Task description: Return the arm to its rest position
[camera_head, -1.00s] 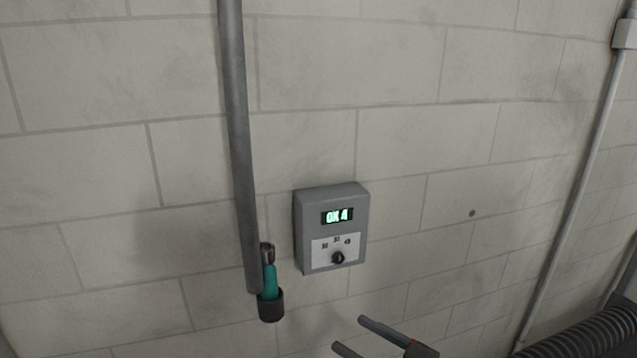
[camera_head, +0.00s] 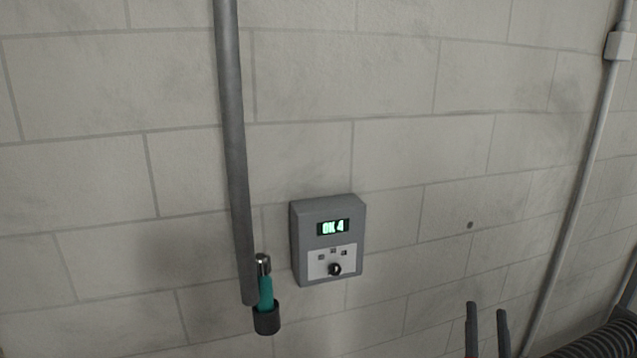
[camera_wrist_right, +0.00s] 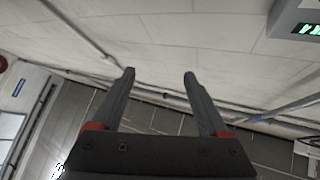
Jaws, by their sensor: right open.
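My right gripper (camera_head: 487,312) shows at the bottom of the head view, right of the control box. Its two dark fingers point up and are apart, with nothing between them. The right wrist view shows the same open, empty fingers (camera_wrist_right: 159,78). My left gripper is in neither view. The grey control box (camera_head: 297,245) is on the block wall, with a lit green display reading "OK4" and a dark knob (camera_head: 335,269). The box also shows at the top right corner of the right wrist view (camera_wrist_right: 287,20). My gripper is apart from it.
A grey vertical pipe (camera_head: 234,150) runs down the wall, left of the box. A teal-handled tool (camera_head: 265,292) stands in a dark holder (camera_head: 266,322) by its lower end. A thin conduit (camera_head: 577,200) and a ribbed dark hose (camera_head: 595,343) are at the right.

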